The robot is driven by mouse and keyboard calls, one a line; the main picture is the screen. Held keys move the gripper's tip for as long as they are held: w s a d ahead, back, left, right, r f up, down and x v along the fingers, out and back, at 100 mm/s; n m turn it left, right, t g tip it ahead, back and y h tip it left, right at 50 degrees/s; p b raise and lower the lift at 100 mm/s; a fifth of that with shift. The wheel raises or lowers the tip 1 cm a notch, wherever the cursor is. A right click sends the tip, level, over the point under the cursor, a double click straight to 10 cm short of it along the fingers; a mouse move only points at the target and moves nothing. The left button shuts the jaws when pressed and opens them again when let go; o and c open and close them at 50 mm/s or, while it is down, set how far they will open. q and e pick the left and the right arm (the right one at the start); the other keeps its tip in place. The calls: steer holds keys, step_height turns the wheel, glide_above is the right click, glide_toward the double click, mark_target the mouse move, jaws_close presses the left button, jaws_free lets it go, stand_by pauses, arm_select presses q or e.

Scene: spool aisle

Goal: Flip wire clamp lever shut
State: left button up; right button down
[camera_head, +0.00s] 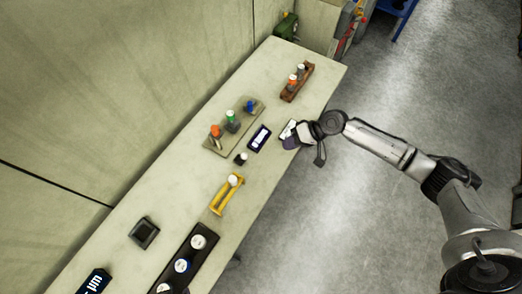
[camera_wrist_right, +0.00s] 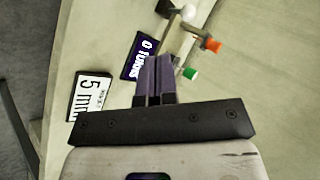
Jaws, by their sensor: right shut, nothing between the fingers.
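My right gripper (camera_head: 287,142) hangs over the table's right edge beside a white display block. In the right wrist view its purple fingers (camera_wrist_right: 155,76) are shut together with nothing between them. A grey board (camera_head: 211,139) carries levers or posts with an orange cap (camera_head: 215,130), a green cap (camera_head: 231,115) and a blue cap (camera_head: 250,103). The orange (camera_wrist_right: 211,45) and green (camera_wrist_right: 190,73) caps also show in the wrist view, right of the fingers. I cannot tell which part is the wire clamp lever. My left gripper is not in view.
A "TURNS" display (camera_wrist_right: 140,57) and a "5 mm" display (camera_wrist_right: 90,97) lie left of the fingers. A yellow fixture (camera_head: 224,195), a brown block (camera_head: 297,83), a black tray (camera_head: 184,246) and a dark square dish (camera_head: 144,233) stand on the table.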

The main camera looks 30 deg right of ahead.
mark_target(243, 157)
steer(key=x, duration=0.9)
steer(key=shift+a+f, duration=0.15)
steer(key=shift+a, duration=0.05)
steer(key=a, duration=0.1)
steer(key=w+a, duration=0.1)
steer(key=shift+w+a+p, duration=0.15)
steer(key=shift+a+p, duration=0.15)
steer(key=shift+p, duration=0.1)
steer(key=shift+w+a, duration=0.25)
steer(key=shift+a, duration=0.35)
steer(key=shift+r, duration=0.2)
